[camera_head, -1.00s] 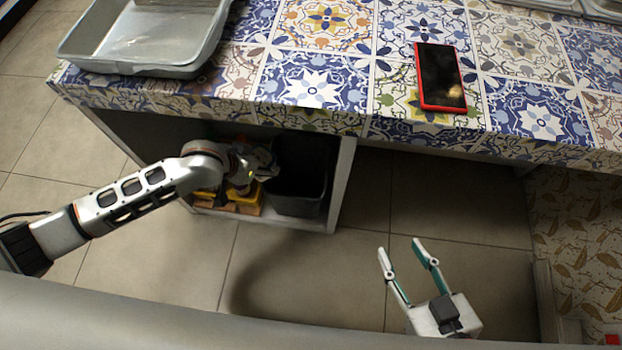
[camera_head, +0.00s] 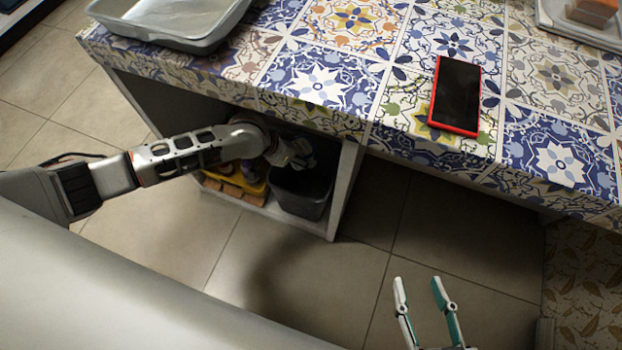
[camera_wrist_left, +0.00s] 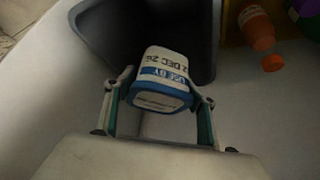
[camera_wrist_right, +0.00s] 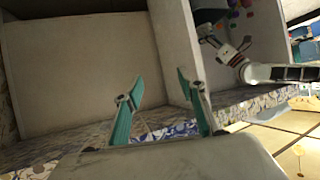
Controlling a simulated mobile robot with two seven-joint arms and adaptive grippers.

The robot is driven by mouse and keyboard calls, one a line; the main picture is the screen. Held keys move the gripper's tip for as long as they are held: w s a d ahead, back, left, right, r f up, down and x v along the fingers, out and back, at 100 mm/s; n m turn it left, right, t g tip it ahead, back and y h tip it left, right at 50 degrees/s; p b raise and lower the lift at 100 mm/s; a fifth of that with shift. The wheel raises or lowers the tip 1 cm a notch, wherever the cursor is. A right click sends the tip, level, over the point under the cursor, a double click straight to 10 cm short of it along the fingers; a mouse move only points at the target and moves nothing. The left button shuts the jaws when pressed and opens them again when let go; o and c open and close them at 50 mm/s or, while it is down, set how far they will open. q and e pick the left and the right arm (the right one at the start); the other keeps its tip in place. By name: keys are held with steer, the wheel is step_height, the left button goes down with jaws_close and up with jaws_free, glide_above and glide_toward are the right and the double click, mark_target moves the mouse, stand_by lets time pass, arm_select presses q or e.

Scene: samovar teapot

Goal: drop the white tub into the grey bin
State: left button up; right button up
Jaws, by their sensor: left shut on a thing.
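The white tub (camera_wrist_left: 162,68), with a blue band and printed date, is between the fingers of my left gripper (camera_wrist_left: 160,98). The gripper is shut on it. The dark grey bin (camera_wrist_left: 103,35) lies behind the tub in the left wrist view; the tub overlaps its opening there. In the head view the bin (camera_head: 300,197) stands in the open compartment under the counter, and my left gripper (camera_head: 296,155) is at its top. The tub is hard to make out there. My right gripper (camera_head: 424,285) is open and empty over the floor, well away from the bin.
The tiled counter (camera_head: 318,78) overhangs the compartment, with a side panel (camera_head: 345,190) right of the bin. A yellow crate (camera_head: 250,188) of items sits left of the bin. A red phone (camera_head: 456,95) and grey tray (camera_head: 170,20) lie on the counter.

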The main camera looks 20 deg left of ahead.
arm_select(q)
steer(key=f, duration=0.1)
steer(key=f+b, duration=0.2)
steer(key=f, duration=0.1)
steer(key=shift+s, duration=0.3)
steer(key=shift+w+f, duration=0.1)
steer(key=shift+f, duration=0.2)
steer(key=shift+w+r+b, duration=0.1)
steer(key=shift+w+b, duration=0.05)
steer(key=shift+b, duration=0.15)
arm_select(e)
steer(key=a+m, duration=0.1)
steer(key=a, duration=0.1)
steer(key=a+r+m+y, duration=0.1)
steer(key=shift+a+m+t, duration=0.3)
steer(key=shift+a+t, duration=0.1)
arm_select(q)
steer(key=o, duration=1.4)
arm_select(e)
steer(key=shift+d+f, duration=0.1)
arm_select(q)
steer(key=v, duration=1.2)
